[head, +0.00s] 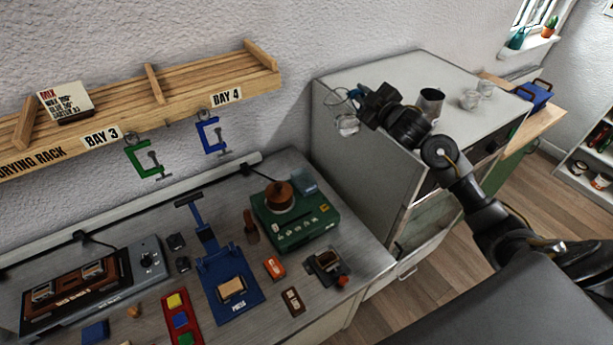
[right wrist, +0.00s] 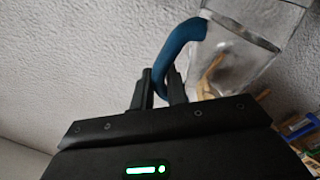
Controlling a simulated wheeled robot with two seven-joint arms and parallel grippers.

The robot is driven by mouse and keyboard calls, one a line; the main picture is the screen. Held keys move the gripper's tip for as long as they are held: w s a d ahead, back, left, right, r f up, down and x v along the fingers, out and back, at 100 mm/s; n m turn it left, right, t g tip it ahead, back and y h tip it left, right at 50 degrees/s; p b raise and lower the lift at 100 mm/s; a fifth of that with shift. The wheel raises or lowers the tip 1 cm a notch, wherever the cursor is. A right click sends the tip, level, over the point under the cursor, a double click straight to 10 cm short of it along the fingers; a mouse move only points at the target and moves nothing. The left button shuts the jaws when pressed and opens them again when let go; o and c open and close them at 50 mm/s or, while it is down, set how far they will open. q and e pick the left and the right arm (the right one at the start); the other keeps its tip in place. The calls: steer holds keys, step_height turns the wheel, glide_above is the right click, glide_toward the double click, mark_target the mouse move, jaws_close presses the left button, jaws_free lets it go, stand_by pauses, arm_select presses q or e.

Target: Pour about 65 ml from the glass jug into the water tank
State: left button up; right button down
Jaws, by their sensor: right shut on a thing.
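The glass jug (head: 347,125) is small and clear in the head view, beside the grey cabinet's left edge and above the bench. My right gripper (head: 359,106) is shut on its blue handle. In the right wrist view the jug (right wrist: 238,55) is a square clear vessel, and its blue handle (right wrist: 179,48) passes between the fingers (right wrist: 161,85). Its water level cannot be made out. A bluish clear box (head: 305,181) at the rear of the green unit (head: 296,220) may be the water tank; its label and fill are unreadable. My left gripper is out of view.
The drying rack (head: 150,90) with hanging clamps is on the wall at the left. The bench holds a blue press (head: 228,280), a heater unit (head: 100,285) and small tools. A metal pitcher (head: 431,103) and glass jars (head: 470,98) stand on the grey cabinet (head: 370,75).

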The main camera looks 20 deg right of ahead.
mark_target(354, 108)
steer(key=shift+a+f+n, duration=0.25)
steer(key=shift+a+n, duration=0.35)
steer(key=shift+a, duration=0.05)
steer(key=shift+w+a+f+n, duration=0.15)
steer(key=shift+a+f+n, duration=0.65)
steer(key=shift+f, duration=0.4)
steer(key=shift+w+a+f+n+g+h, duration=0.1)
steer(key=shift+a+f+n+g+h, duration=0.15)
steer(key=shift+a+f+n, duration=0.35)
steer(key=shift+a+f+n+g+h, duration=0.15)
steer(key=shift+a+f+n+h, duration=0.15)
steer(key=shift+f+n, duration=0.4)
step_height(354, 108, down, 11)
steer(key=a+n+b, duration=0.2)
steer(key=n+b, duration=0.1)
steer(key=b, duration=0.7)
steer(key=shift+w+a+r, duration=0.15)
